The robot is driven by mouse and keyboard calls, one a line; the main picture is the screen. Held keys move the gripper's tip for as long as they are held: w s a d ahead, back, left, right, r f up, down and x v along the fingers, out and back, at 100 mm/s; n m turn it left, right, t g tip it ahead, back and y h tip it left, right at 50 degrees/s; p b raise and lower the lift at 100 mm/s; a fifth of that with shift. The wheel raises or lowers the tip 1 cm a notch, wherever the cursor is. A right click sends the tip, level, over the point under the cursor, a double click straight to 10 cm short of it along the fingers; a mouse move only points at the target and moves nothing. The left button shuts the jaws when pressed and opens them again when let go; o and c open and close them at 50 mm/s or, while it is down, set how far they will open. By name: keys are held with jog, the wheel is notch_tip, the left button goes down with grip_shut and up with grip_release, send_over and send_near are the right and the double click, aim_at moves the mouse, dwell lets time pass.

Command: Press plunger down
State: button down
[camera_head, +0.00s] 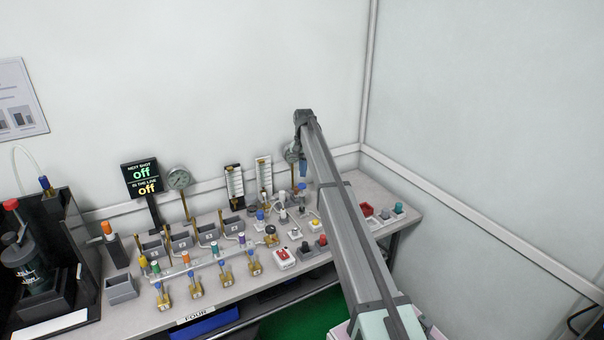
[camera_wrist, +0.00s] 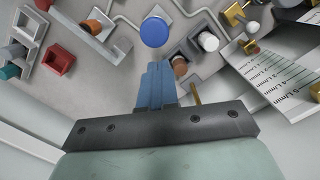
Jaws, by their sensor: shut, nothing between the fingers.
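My gripper (camera_wrist: 157,82) has blue fingers pressed together with nothing between them. In the wrist view its tips lie just below a round blue cap (camera_wrist: 154,32), and I cannot tell whether they touch it. In the head view the gripper (camera_head: 303,168) points down over the back right of the bench, partly behind my arm. A white-topped cylinder (camera_wrist: 208,41) and a brown round part (camera_wrist: 180,66) are right of the fingers in the wrist view. Several knobs and caps look plunger-like; I cannot tell for certain which is the plunger.
The grey bench (camera_head: 135,318) is crowded with small fittings. A display reading "off" (camera_head: 143,178) and a round gauge (camera_head: 179,179) stand at the back. Scaled white panels (camera_head: 264,174) stand near my gripper. A dark apparatus (camera_head: 30,265) is at far left.

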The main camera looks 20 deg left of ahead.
notch_tip(320, 180, up, 14)
jog(key=w, duration=0.1)
jog(key=shift+w+f, duration=0.15)
jog(key=shift+f, duration=0.1)
jog(key=shift+a, duration=0.1)
